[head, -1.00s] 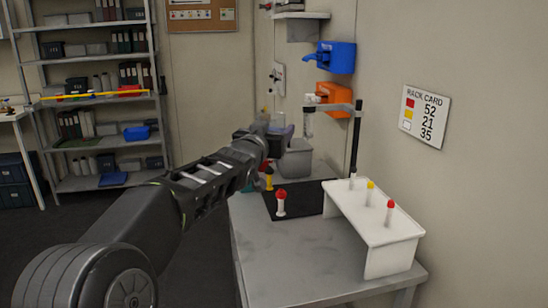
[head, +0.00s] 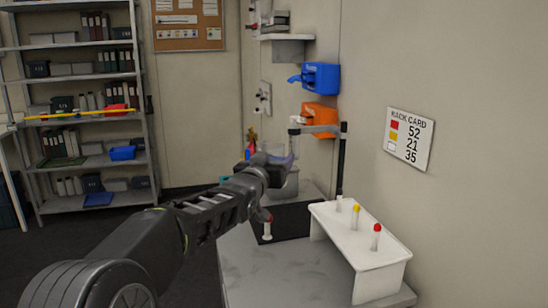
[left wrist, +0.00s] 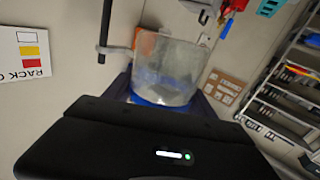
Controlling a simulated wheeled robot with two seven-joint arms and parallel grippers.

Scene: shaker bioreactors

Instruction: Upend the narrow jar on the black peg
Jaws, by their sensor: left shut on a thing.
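My left gripper (head: 278,172) is raised over the far part of the bench. It is shut on a clear jar (left wrist: 168,68), which fills the middle of the left wrist view and has a blue band at its near end. Much of the jar is hidden by the gripper in the head view. I cannot tell from these frames whether it is the narrow jar. A second clear vessel (left wrist: 203,8) is cut off at the top of the left wrist view. A black upright post (head: 341,160) with a grey side arm stands behind the rack; I cannot make out a separate black peg. My right gripper is not in view.
A white rack (head: 362,245) holds white-, yellow- and red-capped tubes. Blue (head: 320,76) and orange (head: 320,114) holders hang on the wall. The front bench is clear.

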